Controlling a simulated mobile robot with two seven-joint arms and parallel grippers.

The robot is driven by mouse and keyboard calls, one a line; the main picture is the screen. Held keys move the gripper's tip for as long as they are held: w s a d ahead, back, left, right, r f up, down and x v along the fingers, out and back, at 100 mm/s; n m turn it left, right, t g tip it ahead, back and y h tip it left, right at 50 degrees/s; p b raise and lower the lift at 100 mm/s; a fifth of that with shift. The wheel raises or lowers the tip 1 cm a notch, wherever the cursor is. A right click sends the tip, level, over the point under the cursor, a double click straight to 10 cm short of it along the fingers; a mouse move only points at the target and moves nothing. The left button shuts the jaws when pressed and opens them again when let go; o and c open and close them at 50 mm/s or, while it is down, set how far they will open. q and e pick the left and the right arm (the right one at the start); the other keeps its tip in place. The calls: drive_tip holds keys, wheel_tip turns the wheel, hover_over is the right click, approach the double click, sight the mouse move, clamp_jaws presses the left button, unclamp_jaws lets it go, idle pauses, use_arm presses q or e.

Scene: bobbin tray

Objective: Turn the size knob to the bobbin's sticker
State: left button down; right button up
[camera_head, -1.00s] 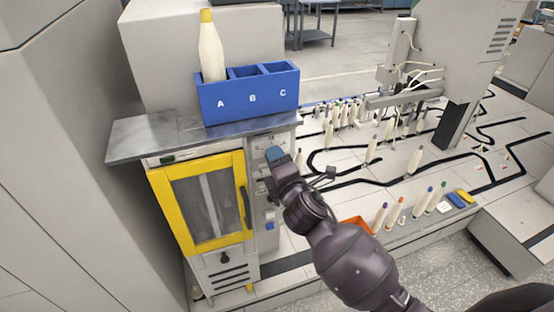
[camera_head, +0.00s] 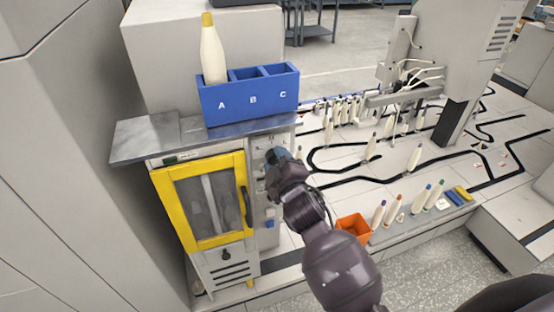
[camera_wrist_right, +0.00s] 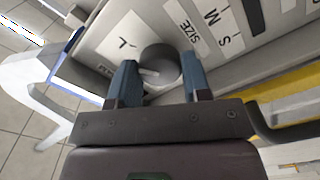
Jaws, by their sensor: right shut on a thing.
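A cream bobbin with a yellow top (camera_head: 212,50) stands upright in compartment A of the blue tray (camera_head: 253,112). I cannot make out a sticker on it. The round grey size knob (camera_wrist_right: 160,62) sits on a pale panel with a SIZE label and the letters L, M and S around it. My right gripper (camera_wrist_right: 156,80) is shut on the knob, one blue-grey finger on each side. A pale mark shows low on the knob; I cannot tell which letter it points to. In the head view, my right gripper (camera_head: 282,160) hides the knob. My left gripper is not in view.
The tray stands on a metal shelf (camera_head: 150,138) above a cabinet with a yellow-framed door (camera_head: 202,200). Compartments B and C look empty.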

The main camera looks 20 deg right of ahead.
drive_tip(key=shift+m, duration=0.3)
drive_tip(key=o, duration=0.9)
drive_tip(key=shift+o, duration=0.2)
drive_tip(key=s, duration=1)
drive_tip(key=shift+s+d+b, duration=0.2)
drive_tip(key=shift+s+b, duration=0.1)
drive_tip(key=shift+s, duration=0.1)
